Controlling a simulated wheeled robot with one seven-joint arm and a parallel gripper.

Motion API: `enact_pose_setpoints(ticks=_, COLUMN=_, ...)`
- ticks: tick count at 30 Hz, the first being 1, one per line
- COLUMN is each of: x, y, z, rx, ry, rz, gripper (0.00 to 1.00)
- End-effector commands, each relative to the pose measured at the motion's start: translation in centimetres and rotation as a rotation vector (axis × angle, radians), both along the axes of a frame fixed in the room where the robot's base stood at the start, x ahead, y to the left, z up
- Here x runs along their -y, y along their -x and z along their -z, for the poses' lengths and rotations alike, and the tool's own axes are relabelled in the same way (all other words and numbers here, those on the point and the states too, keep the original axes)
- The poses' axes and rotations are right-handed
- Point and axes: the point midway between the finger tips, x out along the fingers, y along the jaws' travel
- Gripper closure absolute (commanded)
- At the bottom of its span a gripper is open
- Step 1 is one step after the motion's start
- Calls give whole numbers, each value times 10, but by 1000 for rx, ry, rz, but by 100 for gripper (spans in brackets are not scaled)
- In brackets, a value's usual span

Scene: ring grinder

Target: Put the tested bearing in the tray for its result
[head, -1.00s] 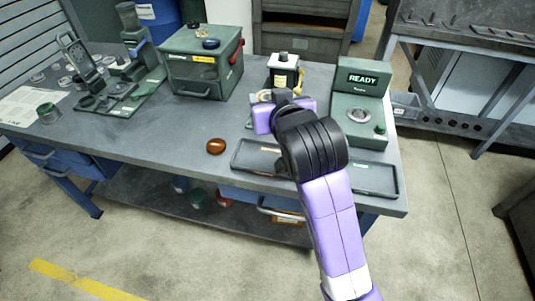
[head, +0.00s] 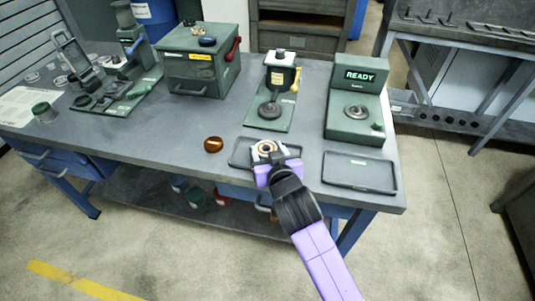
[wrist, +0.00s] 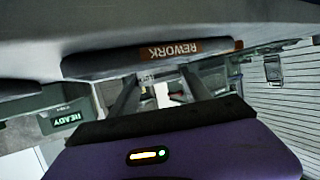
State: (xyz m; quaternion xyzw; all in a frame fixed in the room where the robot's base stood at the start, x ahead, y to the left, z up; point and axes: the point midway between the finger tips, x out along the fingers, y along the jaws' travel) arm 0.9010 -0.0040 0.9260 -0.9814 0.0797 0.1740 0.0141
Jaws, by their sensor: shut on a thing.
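In the wrist view a tray edge with an upside-down REWORK label (wrist: 178,50) is just beyond the two fingers (wrist: 160,92). The bearing cannot be made out there. The right dark tray (head: 360,180) looks empty; its label is unreadable.
A green tester (head: 356,105) showing READY stands behind the right tray. A press-like device with a yellow handle (head: 296,80) stands behind the left tray. A green box (head: 200,68) stands further left.

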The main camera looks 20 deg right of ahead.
Motion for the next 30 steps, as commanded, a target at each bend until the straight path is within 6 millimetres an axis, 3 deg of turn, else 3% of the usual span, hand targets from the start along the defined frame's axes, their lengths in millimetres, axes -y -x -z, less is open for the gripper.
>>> enact_pose_setpoints(ticks=4, x=0, y=0, z=13, rx=3, ry=0, rz=-1, gripper=100)
enact_pose_setpoints(ticks=16, x=0, y=0, z=18, rx=3, ry=0, rz=-1, gripper=100)
enact_pose_setpoints(ticks=17, x=0, y=0, z=17, rx=1, ry=0, rz=-1, gripper=38)
enact_pose_setpoints(ticks=19, x=0, y=0, z=17, rx=1, ry=0, rz=-1, gripper=25)
enact_pose_setpoints(ticks=30, x=0, y=0, z=14, rx=1, ry=0, rz=-1, gripper=23)
